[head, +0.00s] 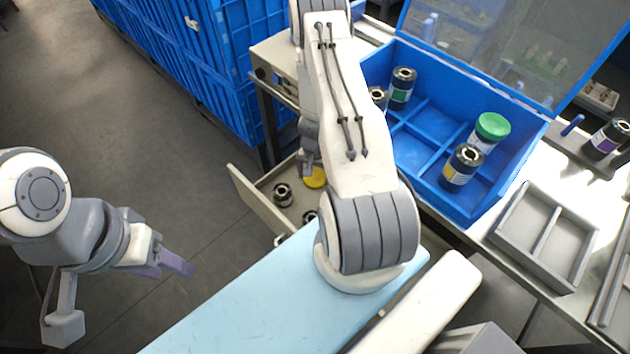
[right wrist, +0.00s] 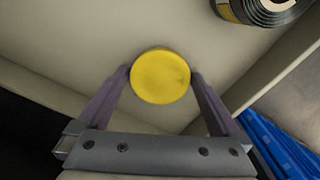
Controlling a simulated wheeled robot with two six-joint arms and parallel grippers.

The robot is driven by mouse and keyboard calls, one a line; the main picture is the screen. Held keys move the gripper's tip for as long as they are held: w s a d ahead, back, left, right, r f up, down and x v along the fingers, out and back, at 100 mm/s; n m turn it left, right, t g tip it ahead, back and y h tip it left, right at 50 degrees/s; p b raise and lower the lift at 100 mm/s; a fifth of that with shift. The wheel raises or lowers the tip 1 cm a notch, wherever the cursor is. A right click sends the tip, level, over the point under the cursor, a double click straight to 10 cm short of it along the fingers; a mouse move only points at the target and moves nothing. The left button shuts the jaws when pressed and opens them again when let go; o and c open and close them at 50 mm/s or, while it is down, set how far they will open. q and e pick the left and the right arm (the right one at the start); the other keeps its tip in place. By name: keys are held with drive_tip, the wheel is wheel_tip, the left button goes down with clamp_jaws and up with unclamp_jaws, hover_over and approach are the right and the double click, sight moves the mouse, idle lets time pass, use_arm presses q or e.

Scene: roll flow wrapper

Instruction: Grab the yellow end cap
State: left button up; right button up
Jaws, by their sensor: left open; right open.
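The yellow end cap (right wrist: 160,76) is a round disc inside the open drawer (head: 241,190). In the right wrist view it lies between the two purple fingertips of my right gripper (right wrist: 161,75), which is open around it. I cannot tell whether the fingers touch its sides. In the head view the cap (head: 316,178) shows partly behind my right arm, and the right fingertips are hidden there. My left gripper (head: 170,264) is open and empty, over the floor at the left.
Dark rolls (head: 283,194) lie in the drawer near the cap; one roll (right wrist: 262,8) shows at the wrist view's top. A blue divided bin (head: 432,196) holds several rolls, one with a green cap (head: 492,126). A grey tray (head: 508,240) sits at right.

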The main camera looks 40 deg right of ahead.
drive_tip(key=shift+r, duration=0.1)
drive_tip(key=c, duration=1)
